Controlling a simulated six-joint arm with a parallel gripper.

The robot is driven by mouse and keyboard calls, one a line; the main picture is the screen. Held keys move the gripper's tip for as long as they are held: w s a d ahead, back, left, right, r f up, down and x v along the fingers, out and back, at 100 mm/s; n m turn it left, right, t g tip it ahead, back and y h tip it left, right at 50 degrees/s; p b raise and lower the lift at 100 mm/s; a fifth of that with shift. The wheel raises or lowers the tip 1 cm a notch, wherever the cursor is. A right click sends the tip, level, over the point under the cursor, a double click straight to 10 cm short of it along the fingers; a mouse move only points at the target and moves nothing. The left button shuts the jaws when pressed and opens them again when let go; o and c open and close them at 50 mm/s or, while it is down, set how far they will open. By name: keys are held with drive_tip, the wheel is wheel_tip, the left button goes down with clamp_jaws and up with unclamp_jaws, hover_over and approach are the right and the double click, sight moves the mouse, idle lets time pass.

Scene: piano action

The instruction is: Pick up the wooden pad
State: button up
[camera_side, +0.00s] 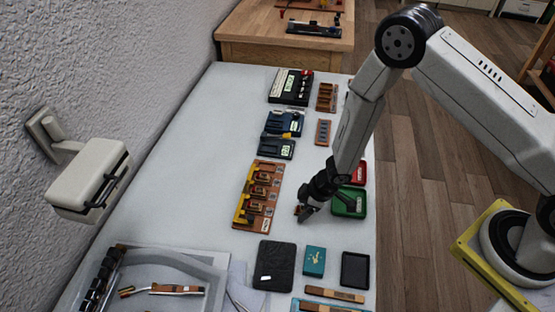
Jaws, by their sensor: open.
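My gripper (304,212) points down low over the white table, between the wooden rack and the green tray. Its jaws are open, and nothing shows held in them. A small brown piece (297,209) shows right at the fingertips, partly hidden by them; it may be the wooden pad, but it is too small to tell. I cannot tell whether the fingers touch it. A long light-brown wooden strip (335,294) lies apart, near the front of the table.
The wooden rack (265,215) with yellow and red parts stands just left of my gripper. A green tray (350,203) and a red tray (359,174) sit close on the right. A black pad (275,265), a teal box (315,261) and a dark tray (355,270) lie in front.

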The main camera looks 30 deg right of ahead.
clamp_jaws()
drive_tip(key=shift+r, duration=0.15)
idle(0.4)
wheel_tip(320, 180, up, 18)
drive_tip(key=shift+f, duration=0.2)
idle(1.1)
idle(0.7)
